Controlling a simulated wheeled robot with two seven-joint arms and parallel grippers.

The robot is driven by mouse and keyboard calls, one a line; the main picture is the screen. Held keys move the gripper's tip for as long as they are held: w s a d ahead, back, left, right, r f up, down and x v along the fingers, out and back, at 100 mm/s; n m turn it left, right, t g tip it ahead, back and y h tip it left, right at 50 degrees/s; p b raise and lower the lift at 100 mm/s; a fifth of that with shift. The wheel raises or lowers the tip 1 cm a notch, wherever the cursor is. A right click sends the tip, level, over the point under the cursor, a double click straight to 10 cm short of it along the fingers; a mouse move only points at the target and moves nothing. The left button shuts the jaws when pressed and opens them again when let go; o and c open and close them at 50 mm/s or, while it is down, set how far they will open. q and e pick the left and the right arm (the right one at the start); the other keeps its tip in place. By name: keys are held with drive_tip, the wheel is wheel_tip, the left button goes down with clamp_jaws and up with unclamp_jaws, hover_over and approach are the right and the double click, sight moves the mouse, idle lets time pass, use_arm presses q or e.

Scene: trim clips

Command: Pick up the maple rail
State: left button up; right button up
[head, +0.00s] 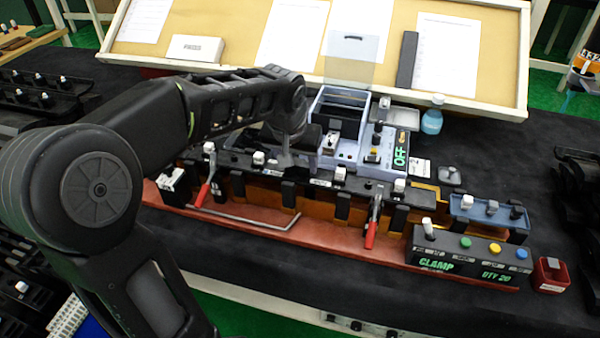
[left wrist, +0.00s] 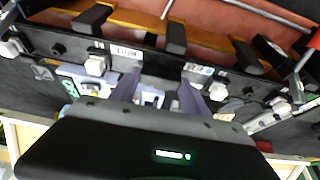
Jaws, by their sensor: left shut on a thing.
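The maple rail (head: 262,192) is a long amber strip lying lengthwise along a reddish-brown base (head: 240,219), with several black clips over it. In the left wrist view, the rail (left wrist: 130,20) runs across the top, partly covered by black clips. My left gripper (head: 300,150) reaches down to the middle of the rail assembly, between two red-handled clamps. In the left wrist view, the fingers of my left gripper (left wrist: 160,80) stand apart at the labelled black bar (left wrist: 155,60). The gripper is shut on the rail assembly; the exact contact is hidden. My right gripper is out of view.
Red-handled toggle clamps (head: 202,194) and (head: 371,234) stand on either side. A black button box marked CLAMP (head: 465,250) is at the right front. A lilac box (head: 340,105) stands behind, beside a blue bottle (head: 432,121).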

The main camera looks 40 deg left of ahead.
sight(297, 164)
use_arm(q)
clamp_jaws()
drive_tip(key=shift+r, duration=0.1)
wheel_tip(297, 164, up, 10)
drive_tip(key=shift+b, duration=0.3)
idle(0.6)
